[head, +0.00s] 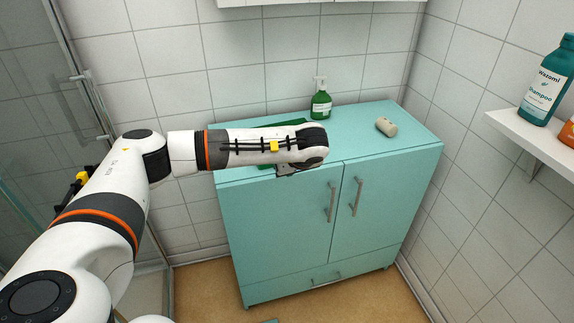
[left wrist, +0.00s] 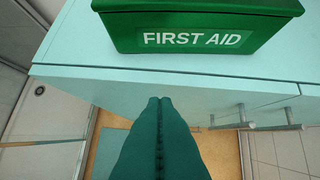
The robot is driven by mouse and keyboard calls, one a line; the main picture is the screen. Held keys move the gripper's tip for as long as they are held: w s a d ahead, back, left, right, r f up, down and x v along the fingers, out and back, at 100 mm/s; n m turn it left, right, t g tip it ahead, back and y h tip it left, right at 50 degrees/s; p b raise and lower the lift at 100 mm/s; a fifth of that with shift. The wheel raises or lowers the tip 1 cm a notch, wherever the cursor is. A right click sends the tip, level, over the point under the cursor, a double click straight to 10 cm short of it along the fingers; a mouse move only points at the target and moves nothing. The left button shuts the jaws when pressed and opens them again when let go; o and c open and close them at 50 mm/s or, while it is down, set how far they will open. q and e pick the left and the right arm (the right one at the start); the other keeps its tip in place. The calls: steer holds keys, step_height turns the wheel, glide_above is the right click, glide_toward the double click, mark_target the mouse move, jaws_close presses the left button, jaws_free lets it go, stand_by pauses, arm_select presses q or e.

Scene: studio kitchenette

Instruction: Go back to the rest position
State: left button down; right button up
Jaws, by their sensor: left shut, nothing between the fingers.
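My left arm reaches in from the left in the head view, its wrist over the front edge of the teal cabinet (head: 290,217). The fingers of my left gripper (left wrist: 159,101) are together and empty in the left wrist view. They are in front of the cabinet, apart from the green first aid box (left wrist: 195,24), which stands on the cabinet top. In the head view the arm hides most of this box. My right gripper is in neither view.
A green pump bottle (head: 320,101) and a beige cylinder (head: 386,126) are on the cabinet top. A white wall shelf (head: 534,133) at right holds a teal shampoo bottle (head: 546,84). A glass shower door (head: 45,120) stands at left. Bare floor (head: 207,292) shows before the cabinet.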

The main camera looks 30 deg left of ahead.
arm_select(q)
steer(key=s+d+f+n+t+h, duration=0.1)
steer(key=s+d+f+n+h, duration=0.1)
steer(key=d+f+n+h, duration=0.95)
steer(key=s+d+f+n+h, duration=0.3)
steer(key=d+f+n+h, duration=0.3)
steer(key=d+f+n, duration=0.6)
steer(key=s+a+f+n+t+y, duration=0.2)
steer(key=s+a+f+n+y, duration=0.25)
steer(key=s+f+n, duration=0.45)
steer(key=s+a+f+n+t+y, duration=0.2)
steer(key=s+a+f+n+y, duration=0.25)
steer(key=f+n, duration=0.8)
steer(key=s+a+f+n+g+y, duration=0.1)
steer(key=s+f+n+g, duration=0.1)
steer(key=s, duration=0.9)
steer(key=s+f+n+g+y, duration=0.1)
steer(key=s+f+n+g, duration=0.2)
steer(key=s+n, duration=0.4)
steer(key=s+a+f+n+g+y, duration=0.1)
steer(key=s+f+n+g, duration=0.2)
steer(key=s, duration=1.1)
steer(key=shift+s+a+f+n+p, duration=0.3)
steer(key=shift+s+f+n+p, duration=0.05)
steer(key=shift+f+n, duration=0.5)
